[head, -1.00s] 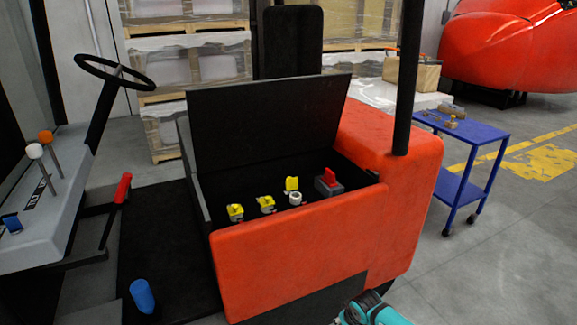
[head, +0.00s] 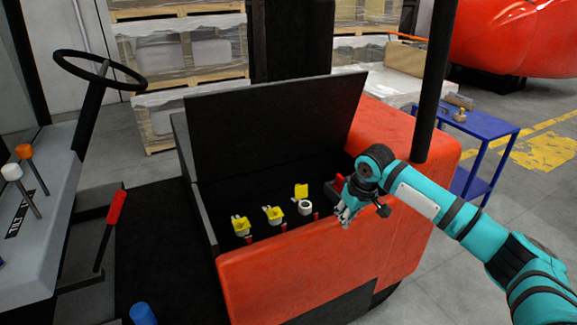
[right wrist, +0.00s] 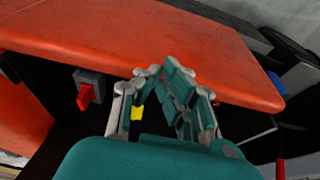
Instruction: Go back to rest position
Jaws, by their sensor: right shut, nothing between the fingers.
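My right gripper (head: 345,216) is at the front right edge of the open compartment of the red forklift (head: 290,262). It is shut and empty, and it also shows in the right wrist view (right wrist: 170,85). My teal right arm reaches in from the right over the red bodywork. A red switch on a grey box (right wrist: 88,92) shows left of the fingers in the right wrist view. My left gripper is not in view.
The black lid (head: 275,125) stands open behind the compartment. Inside are yellow-covered buttons (head: 273,215) and a white round part (head: 305,208). A black post (head: 433,80) rises beside my arm, and a blue cart (head: 480,128) stands to the right. A steering wheel (head: 98,68) is at left.

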